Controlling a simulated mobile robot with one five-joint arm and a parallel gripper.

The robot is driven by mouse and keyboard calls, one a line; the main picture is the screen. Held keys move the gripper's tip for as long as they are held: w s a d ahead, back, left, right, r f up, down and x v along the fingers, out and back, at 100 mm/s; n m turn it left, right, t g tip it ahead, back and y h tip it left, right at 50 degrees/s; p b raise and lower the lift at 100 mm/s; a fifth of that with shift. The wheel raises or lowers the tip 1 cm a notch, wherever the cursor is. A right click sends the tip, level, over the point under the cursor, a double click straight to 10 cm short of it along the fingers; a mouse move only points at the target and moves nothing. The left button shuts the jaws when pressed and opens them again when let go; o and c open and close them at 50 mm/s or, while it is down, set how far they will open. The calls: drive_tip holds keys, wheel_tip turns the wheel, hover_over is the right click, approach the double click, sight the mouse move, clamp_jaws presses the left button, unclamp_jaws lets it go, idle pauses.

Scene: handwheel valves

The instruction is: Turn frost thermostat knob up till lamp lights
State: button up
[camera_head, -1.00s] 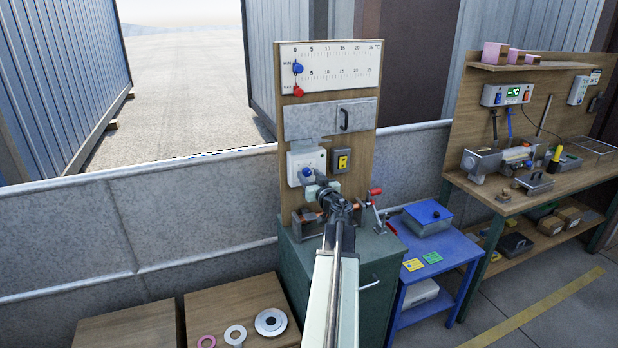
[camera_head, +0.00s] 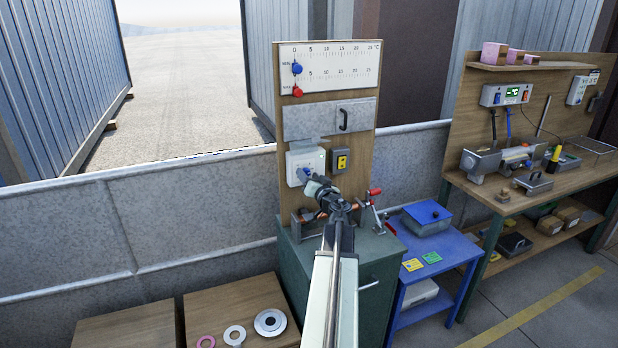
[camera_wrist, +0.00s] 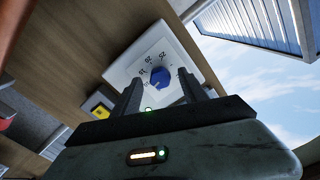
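The frost thermostat is a white box (camera_head: 305,158) on the wooden panel, with a blue knob (camera_head: 305,172) on its front. In the wrist view the blue knob (camera_wrist: 160,77) sits on the white face (camera_wrist: 146,57), with printed numbers around it. My gripper (camera_wrist: 160,90) is open, its two dark fingers on either side of the knob's near side. I cannot tell whether they touch it. In the head view my gripper (camera_head: 311,184) is just below the knob. A small green glow (camera_wrist: 148,109) shows between the finger bases; I cannot tell whether it is the lamp.
A yellow-fronted switch box (camera_head: 340,160) is right of the thermostat. A red-handled clamp (camera_head: 374,193) stands on the green cabinet below.

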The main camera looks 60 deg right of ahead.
drive_tip(key=v, duration=0.6)
idle(0.4)
drive_tip(key=shift+a, duration=0.1)
